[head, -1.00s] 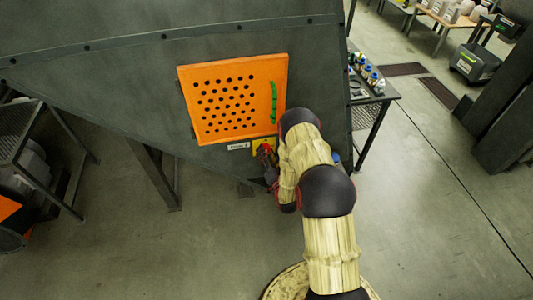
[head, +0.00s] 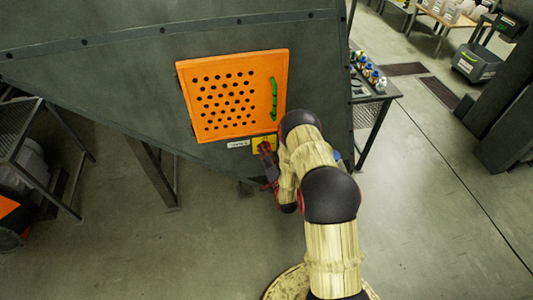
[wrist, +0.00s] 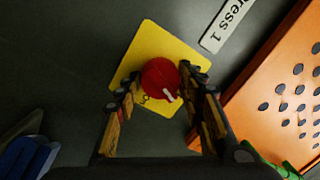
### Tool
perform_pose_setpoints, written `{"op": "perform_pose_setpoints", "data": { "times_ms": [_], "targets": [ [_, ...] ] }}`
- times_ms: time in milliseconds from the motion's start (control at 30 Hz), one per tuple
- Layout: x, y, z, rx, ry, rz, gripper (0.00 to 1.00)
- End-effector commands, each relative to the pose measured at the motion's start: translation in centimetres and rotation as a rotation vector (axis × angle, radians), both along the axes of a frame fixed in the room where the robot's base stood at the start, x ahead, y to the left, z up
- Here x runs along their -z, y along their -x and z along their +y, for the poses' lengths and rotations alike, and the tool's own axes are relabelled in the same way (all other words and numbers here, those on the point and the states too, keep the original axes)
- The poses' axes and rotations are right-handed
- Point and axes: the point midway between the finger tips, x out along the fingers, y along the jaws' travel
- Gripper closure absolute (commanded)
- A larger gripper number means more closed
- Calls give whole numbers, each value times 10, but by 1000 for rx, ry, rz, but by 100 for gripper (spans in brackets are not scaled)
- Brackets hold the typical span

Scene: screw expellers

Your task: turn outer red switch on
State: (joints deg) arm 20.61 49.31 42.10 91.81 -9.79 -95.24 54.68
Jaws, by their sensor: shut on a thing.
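The red switch (wrist: 160,78) is a round knob with a white mark, on a yellow square plate (wrist: 152,42) on the dark machine wall. In the wrist view its white mark points to the lower right. My gripper (wrist: 160,88) has one finger on each side of the knob and is shut on it. In the head view the yellow plate (head: 259,141) shows just below the orange perforated panel. My gripper (head: 265,150) is at it, and my arm hides part of this area.
The orange panel (head: 215,126) with a green handle (head: 274,98) is just above the switch. A side table (head: 384,94) with small items stands to the right. Open floor lies in front of the machine.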

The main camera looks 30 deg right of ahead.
Motion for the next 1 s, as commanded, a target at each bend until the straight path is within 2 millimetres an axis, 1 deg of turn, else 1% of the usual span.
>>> {"op": "perform_pose_setpoints", "data": {
  "times_ms": [67, 1000],
  "targets": [
    [3, 0, 0, 2, -69, -19, 86],
    [2, 0, 1, 2, -907, -260, 86]
  ]
}}
